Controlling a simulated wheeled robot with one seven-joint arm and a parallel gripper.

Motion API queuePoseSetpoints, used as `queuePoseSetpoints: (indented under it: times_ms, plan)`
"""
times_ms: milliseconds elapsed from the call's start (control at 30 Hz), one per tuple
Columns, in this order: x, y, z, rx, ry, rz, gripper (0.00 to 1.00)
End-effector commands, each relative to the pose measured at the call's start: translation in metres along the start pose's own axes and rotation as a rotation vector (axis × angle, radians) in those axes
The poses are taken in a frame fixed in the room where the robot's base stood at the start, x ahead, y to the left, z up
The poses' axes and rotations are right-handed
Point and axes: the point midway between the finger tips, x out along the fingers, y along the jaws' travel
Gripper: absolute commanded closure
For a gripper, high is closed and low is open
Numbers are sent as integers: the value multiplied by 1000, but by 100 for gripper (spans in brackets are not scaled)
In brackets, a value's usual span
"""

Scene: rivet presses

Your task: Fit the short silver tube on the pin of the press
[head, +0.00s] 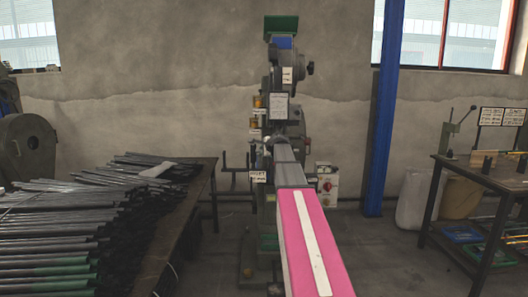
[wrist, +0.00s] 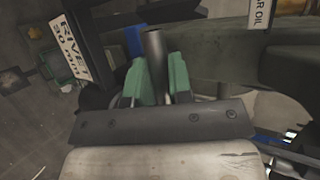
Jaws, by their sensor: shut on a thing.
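The press (head: 285,78) stands against the back wall in the middle of the head view, grey-green with a green top. My arm reaches toward it and hides much of its lower front. In the wrist view my gripper (wrist: 157,75) has green finger pads shut on a short grey tube (wrist: 155,48), whose upper end sticks out beyond the pads. A grey-green part of the press (wrist: 225,45) lies close behind the tube. I cannot make out the pin in either view, nor whether the tube touches the press.
A table at left (head: 190,210) carries a big pile of dark tubes (head: 60,225). A blue post (head: 384,110) stands right of the press. A workbench (head: 470,172) with small parts is at far right. A label plate (wrist: 75,47) sits near my gripper. Floor at right is partly clear.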

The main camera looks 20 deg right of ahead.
Motion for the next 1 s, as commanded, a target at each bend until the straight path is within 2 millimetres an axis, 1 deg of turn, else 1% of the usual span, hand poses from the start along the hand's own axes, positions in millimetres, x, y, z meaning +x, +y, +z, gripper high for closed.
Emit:
queuePoseSetpoints:
  times_ms: [67, 100, 167, 200, 500, 667, 767, 1000]
  plan:
    - [0, 0, -1, 0, 1, 0, 100]
    - [0, 0, -1, 0, 1, 0, 77]
    - [0, 0, -1, 0, 1, 0, 57]
    - [0, 0, -1, 0, 1, 0, 50]
    - [-1, 0, -1, 1, 1, 1, 50]
    - [-10, 1, -1, 1, 2, 0, 50]
    - [-22, 2, -1, 2, 3, -1, 50]
    - [-65, 2, 0, 1, 3, -2, 50]
